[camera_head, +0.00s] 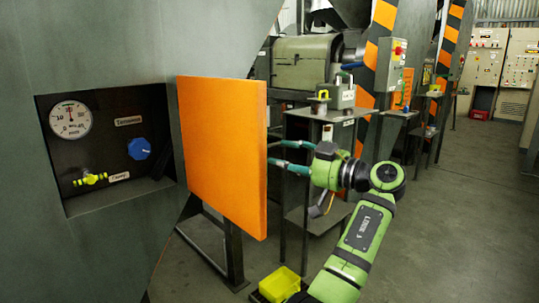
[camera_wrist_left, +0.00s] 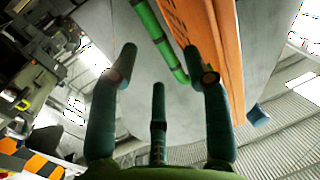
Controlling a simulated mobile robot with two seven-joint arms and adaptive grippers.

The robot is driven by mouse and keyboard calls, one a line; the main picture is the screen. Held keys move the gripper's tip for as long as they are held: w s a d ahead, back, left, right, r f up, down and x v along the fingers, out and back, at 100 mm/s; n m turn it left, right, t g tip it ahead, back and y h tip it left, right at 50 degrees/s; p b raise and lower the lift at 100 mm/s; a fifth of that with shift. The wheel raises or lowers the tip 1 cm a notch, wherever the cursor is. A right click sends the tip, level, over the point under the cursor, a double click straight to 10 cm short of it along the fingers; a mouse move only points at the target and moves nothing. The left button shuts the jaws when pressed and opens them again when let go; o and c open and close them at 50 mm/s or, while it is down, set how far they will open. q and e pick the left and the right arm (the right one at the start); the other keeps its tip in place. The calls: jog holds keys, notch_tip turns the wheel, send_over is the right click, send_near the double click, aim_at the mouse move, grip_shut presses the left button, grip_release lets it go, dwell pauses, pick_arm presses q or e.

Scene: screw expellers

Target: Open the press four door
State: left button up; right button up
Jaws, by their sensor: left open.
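The orange press door (camera_head: 222,150) stands swung out from the grey press wall. The recess behind it is uncovered, with a round gauge (camera_head: 70,119), a blue knob (camera_head: 139,148) and a yellow-green valve handle (camera_head: 90,179). My left gripper (camera_head: 269,154) is on the right side of the door, its fingers pointing at the door's edge. In the left wrist view the fingers are spread and empty, and the orange door (camera_wrist_left: 217,50) is at the right. A green bar handle (camera_wrist_left: 160,40) runs beside the door, beyond the fingers; contact is not visible. My right gripper is not in view.
A dark metal stand (camera_head: 318,122) and other machines are behind my left arm. A yellow bin (camera_head: 279,284) is low in front. Grey control cabinets (camera_head: 483,65) stand at the back right. The floor (camera_head: 465,215) at the right is clear.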

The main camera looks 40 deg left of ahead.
pick_arm(q)
jog(key=d, duration=0.5)
jog(key=shift+w+d, duration=0.15)
jog(key=shift+w, duration=0.1)
